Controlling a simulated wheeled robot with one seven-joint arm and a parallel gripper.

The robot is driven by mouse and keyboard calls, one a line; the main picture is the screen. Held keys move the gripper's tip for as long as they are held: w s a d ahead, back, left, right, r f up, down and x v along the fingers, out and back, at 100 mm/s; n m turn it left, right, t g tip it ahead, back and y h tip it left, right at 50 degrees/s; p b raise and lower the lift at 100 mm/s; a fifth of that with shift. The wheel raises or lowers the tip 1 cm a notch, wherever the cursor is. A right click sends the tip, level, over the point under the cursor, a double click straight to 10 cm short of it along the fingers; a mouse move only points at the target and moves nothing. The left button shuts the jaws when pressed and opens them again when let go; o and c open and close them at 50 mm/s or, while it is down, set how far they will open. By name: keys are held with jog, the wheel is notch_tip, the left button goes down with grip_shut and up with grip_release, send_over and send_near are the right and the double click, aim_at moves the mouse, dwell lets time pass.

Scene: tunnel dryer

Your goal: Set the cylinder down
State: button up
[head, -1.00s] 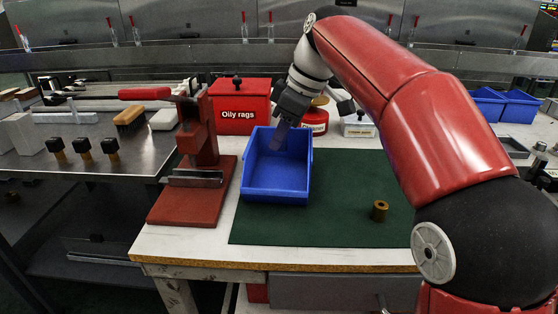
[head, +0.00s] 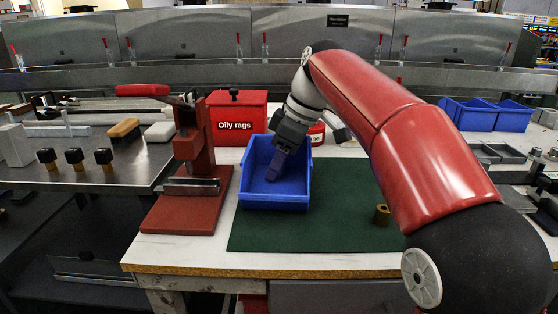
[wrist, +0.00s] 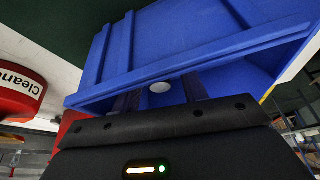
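My gripper (head: 273,174) reaches down into the blue bin (head: 275,201) on the green mat. In the wrist view the two dark fingers of my gripper (wrist: 160,94) stand apart, in front of the blue bin (wrist: 210,50). A small pale round face (wrist: 160,87) shows between them, with a gap on each side; it looks like the end of the cylinder, but its length is hidden. In the head view the bin wall and the gripper hide any cylinder. A brass-coloured cylindrical piece (head: 382,214) stands apart on the mat, right of the bin.
A red press (head: 195,150) stands left of the bin. A red oily rags box (head: 237,120) and a red round container (head: 317,132) stand behind it. More blue bins (head: 478,114) are at the far right. The green mat (head: 310,232) is clear in front.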

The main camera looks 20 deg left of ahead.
jog(key=p+v, duration=0.4)
jog(key=v, duration=0.8)
jog(key=shift+s+r, duration=0.15)
